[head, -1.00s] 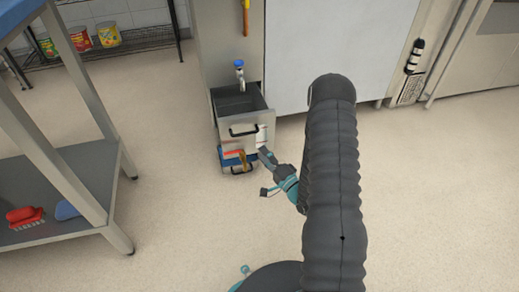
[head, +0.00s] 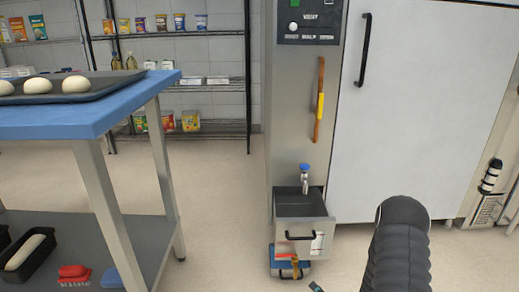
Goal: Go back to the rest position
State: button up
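Only a small dark and teal tip of my gripper (head: 316,287) shows at the bottom edge, just below and right of the pulled-out metal drawer (head: 300,208). The rest of the gripper is cut off by the frame, so its opening is hidden. My dark ribbed arm (head: 400,250) rises at the lower right in front of the large pale door. The drawer has a black handle and a small blue-topped tap (head: 305,178) above it. A blue box-like thing (head: 290,268) with a red and an orange part sits under the drawer.
A blue-topped table (head: 110,112) with a dough tray (head: 90,88) stands at left. Its lower shelf (head: 140,240) holds a red brush (head: 73,273) and a loaf tin (head: 22,255). The oven cabinet (head: 345,110) fills the right. The floor between table and cabinet is clear.

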jog(key=s+d+f+n+g+h, duration=0.3)
jog(key=s+d+f+g, duration=0.1)
jog(key=s+d+g, duration=0.15)
jog(key=s+d+r+n+g+h+p, duration=0.1)
jog(key=s+r+g+h, duration=0.15)
jog(key=r, duration=0.35)
jog(key=s+d+r+n+g+h+p, duration=0.1)
jog(key=s+r+g, duration=0.15)
jog(key=r, duration=0.35)
jog(key=s+a+r+n+t+p, duration=0.1)
jog(key=s+a+r+p, duration=0.2)
jog(key=r, duration=1.1)
jog(key=s+a+r+n+t+y+p, duration=0.1)
jog(key=s+a+r, duration=0.4)
jog(key=r, duration=0.9)
jog(key=s+a+r+n+t+p, duration=0.1)
jog(key=s+a+r+p, duration=0.3)
jog(key=s+r, duration=0.5)
notch_tip(320, 180, up, 6)
jog(key=shift+s+a+r+n+p, duration=0.1)
jog(key=shift+s+a+n+p, duration=0.15)
jog(key=shift+s+n+p, duration=0.1)
